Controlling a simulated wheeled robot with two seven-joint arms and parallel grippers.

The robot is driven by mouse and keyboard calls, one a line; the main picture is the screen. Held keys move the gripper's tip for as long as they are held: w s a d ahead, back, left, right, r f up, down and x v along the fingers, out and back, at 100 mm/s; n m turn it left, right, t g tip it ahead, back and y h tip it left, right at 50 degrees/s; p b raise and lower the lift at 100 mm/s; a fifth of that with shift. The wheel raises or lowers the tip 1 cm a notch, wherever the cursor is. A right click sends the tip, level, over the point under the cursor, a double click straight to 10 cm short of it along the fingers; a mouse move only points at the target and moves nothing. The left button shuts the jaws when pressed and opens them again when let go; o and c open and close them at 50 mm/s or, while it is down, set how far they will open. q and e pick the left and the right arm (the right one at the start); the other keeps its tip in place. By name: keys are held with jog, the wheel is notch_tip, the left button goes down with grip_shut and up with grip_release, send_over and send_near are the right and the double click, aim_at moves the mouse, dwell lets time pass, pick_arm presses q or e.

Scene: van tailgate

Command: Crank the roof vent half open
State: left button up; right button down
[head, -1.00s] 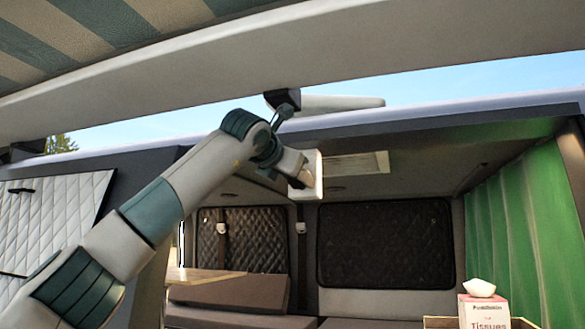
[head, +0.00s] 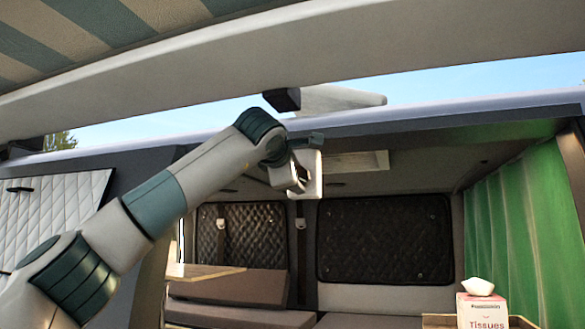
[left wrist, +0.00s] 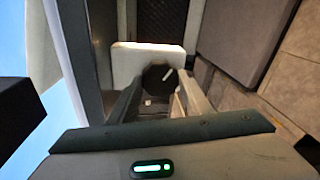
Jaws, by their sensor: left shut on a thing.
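My left gripper (head: 300,182) is at the van's rear opening, just under the ceiling. In the left wrist view its two fingers (left wrist: 158,97) close around a dark round knob (left wrist: 157,76) with a pale line on it. The knob sits against a white block (left wrist: 128,62), which appears as a white piece (head: 313,165) beside the gripper in the head view. A pale framed roof vent (head: 372,160) shows in the ceiling behind. Its opening is partly hidden. A pale raised panel (head: 340,99) with a dark block at its left end stands above the roof edge. My right gripper is not in view.
The raised tailgate (head: 440,62) spans the top. A green curtain (head: 520,225) hangs at the right. A tissue box (head: 483,308) stands at the lower right. Brown cushions (head: 240,286) lie inside below the gripper. A white quilted panel (head: 60,215) is at the left.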

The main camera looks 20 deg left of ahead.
pick_arm(q)
jog(key=shift+r+m, duration=0.1)
jog(key=shift+m, duration=1)
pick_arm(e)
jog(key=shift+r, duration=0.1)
pick_arm(q)
jog(key=o, duration=1.1)
jog(key=shift+a, duration=0.1)
jog(key=shift+c, duration=0.2)
jog(key=shift+s, duration=0.1)
pick_arm(e)
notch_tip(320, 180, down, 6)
jog(key=b, duration=0.5)
pick_arm(q)
jog(key=s+r+b, duration=0.1)
jog(key=s+b, duration=0.1)
jog(key=s, duration=1.5)
jog(key=shift+s+d+r, duration=0.2)
jog(key=shift+d+r, duration=0.1)
jog(key=shift+d, duration=0.15)
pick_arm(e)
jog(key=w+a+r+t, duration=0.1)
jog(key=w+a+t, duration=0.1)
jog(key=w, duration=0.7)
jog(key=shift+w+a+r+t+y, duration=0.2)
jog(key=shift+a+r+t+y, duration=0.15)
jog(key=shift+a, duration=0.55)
